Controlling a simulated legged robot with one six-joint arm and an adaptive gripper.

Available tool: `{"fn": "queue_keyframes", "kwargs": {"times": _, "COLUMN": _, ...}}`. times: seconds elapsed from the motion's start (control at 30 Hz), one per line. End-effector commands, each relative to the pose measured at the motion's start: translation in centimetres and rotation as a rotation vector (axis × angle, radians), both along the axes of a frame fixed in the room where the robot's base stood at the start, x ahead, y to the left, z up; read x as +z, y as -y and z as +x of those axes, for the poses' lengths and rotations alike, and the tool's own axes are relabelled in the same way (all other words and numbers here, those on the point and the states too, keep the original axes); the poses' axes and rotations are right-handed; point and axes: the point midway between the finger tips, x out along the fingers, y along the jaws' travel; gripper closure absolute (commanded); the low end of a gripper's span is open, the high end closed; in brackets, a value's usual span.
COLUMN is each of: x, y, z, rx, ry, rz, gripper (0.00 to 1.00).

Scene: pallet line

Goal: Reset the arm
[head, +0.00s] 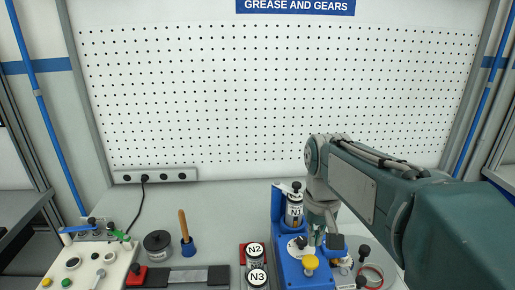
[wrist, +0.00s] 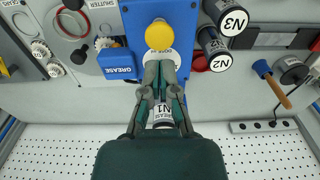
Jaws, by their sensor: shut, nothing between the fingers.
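My gripper (wrist: 160,72) shows in the wrist view with its two fingers together and nothing between them. It is over the blue grease station (wrist: 144,16), close to the yellow knob (wrist: 159,35). In the head view my arm reaches in from the right, and my gripper points down beside the canister N1 (head: 294,209). N1 stands upright in the blue station (head: 288,262). The yellow knob also shows in the head view (head: 311,262). In the wrist view my gripper partly hides N1 (wrist: 163,115).
Canisters N2 (head: 255,250) and N3 (head: 257,276) stand in a red holder left of the station. A wooden-handled tool (head: 184,229), a dark round container (head: 158,244) and a control panel (head: 92,263) are further left. A pegboard (head: 280,95) rises behind the bench.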

Motion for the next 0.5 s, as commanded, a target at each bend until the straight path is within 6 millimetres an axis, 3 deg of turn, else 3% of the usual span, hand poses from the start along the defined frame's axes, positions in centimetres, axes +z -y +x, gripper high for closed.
{"fn": "queue_keyframes", "kwargs": {"times": 0.23, "x": 0.8, "y": 0.0, "z": -5.4, "rx": 0.000, "ry": 0.171, "rz": 0.000, "gripper": 1.00}}
{"fn": "queue_keyframes", "kwargs": {"times": 0.5, "x": -0.3, "y": 0.0, "z": -10.9, "rx": 0.000, "ry": 0.368, "rz": 0.000, "gripper": 1.00}}
